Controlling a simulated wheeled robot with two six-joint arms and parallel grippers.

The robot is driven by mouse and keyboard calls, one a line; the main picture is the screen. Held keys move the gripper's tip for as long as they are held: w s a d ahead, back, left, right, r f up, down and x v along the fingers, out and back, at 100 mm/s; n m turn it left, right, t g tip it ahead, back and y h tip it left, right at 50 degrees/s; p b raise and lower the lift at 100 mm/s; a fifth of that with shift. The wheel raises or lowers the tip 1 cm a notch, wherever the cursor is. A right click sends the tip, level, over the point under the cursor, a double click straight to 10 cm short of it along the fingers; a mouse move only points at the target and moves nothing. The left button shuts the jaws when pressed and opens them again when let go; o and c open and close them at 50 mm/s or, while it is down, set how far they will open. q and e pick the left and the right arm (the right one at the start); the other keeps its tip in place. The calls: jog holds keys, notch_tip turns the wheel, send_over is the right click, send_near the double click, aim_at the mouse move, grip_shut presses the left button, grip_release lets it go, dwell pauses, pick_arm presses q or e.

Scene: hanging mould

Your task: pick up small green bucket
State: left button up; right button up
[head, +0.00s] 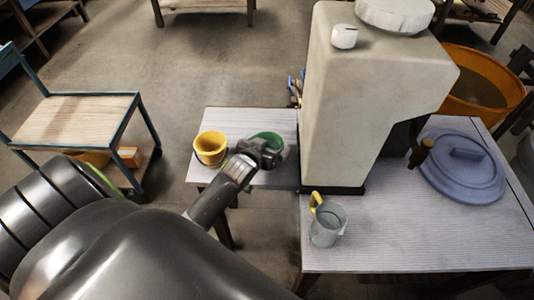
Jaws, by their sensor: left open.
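The small green bucket (268,138) stands on a low side table, next to the large beige machine. Its front is mostly hidden behind my left gripper (262,152). My left gripper is open and sits at the bucket's near side; I cannot tell whether it touches it. A yellow bucket (210,148) stands on the same table to the left of the green one. My right gripper is not in view.
The beige machine (345,100) rises close on the right. The front table (420,240) holds a grey jug (327,226) and a blue lid (462,165). A large orange tub (484,84) stands behind. A wooden-topped cart (75,116) is at left, with open floor between.

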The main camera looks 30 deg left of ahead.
pick_arm(q)
jog(key=c, duration=1.2)
jog(key=shift+r, duration=0.1)
jog(key=shift+c, duration=0.3)
